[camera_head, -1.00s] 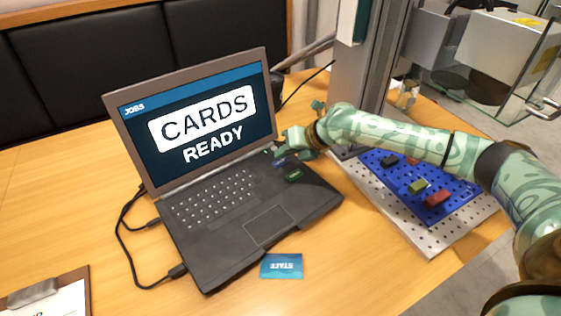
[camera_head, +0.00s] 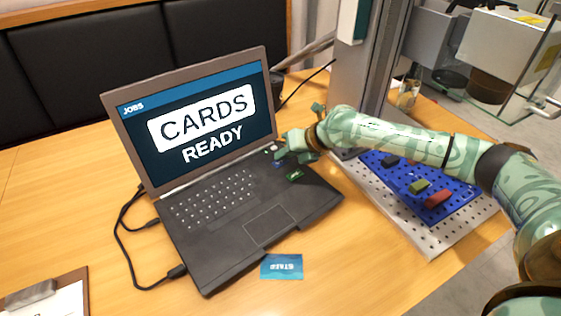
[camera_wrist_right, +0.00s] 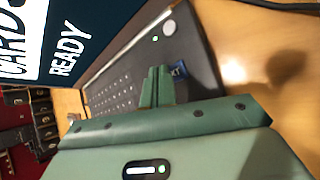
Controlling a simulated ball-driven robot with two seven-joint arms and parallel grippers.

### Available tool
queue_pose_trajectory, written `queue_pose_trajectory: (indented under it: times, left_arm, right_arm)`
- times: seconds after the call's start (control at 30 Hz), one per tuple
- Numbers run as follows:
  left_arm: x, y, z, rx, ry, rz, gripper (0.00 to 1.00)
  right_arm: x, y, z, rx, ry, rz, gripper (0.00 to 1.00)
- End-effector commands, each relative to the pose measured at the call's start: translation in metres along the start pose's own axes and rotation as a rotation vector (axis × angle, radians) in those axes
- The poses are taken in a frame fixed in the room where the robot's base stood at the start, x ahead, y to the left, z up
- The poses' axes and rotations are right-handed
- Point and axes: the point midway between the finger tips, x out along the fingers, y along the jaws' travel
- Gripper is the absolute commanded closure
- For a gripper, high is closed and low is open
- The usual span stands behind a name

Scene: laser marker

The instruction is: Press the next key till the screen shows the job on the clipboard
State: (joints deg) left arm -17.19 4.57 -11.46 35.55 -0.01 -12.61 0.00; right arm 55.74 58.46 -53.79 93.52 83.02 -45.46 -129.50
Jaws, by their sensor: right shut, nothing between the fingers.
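The laptop screen (camera_head: 204,125) reads "CARDS READY" under a "JOBS" header. A blue key (camera_head: 278,165) sits at the keyboard's upper right, partly hidden by my right gripper (camera_head: 279,156). In the right wrist view the blue key (camera_wrist_right: 179,71) shows the letters "XT" beside the fingers. My right gripper (camera_wrist_right: 156,82) is shut and empty, its tips close to the key; I cannot tell whether they touch it. The clipboard (camera_head: 75,283) lies at the lower left, cut off by the picture edge, so its job cannot be read. My left gripper is out of view.
A green key (camera_head: 295,175) sits just below the blue one. A round silver button (camera_wrist_right: 168,27) is near the hinge. A blue card (camera_head: 281,267) lies in front of the laptop. A pegboard (camera_head: 385,205) with small blocks stands right. Cables (camera_head: 122,235) run along the left.

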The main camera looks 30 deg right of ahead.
Motion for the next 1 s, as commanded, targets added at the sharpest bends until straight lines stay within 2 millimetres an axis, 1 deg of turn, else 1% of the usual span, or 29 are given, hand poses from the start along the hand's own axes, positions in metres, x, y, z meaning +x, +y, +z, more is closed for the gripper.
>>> queue_pose_trajectory:
  times: [0.77,1.0]
  left_arm:
    - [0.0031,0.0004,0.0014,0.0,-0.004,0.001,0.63]
    - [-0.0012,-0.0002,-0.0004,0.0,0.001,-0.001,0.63]
  right_arm:
    - [0.0042,-0.0031,-0.0032,0.0,0.0,0.0,1.0]
    - [-0.002,0.0015,0.0014,0.0,-0.001,0.001,1.0]
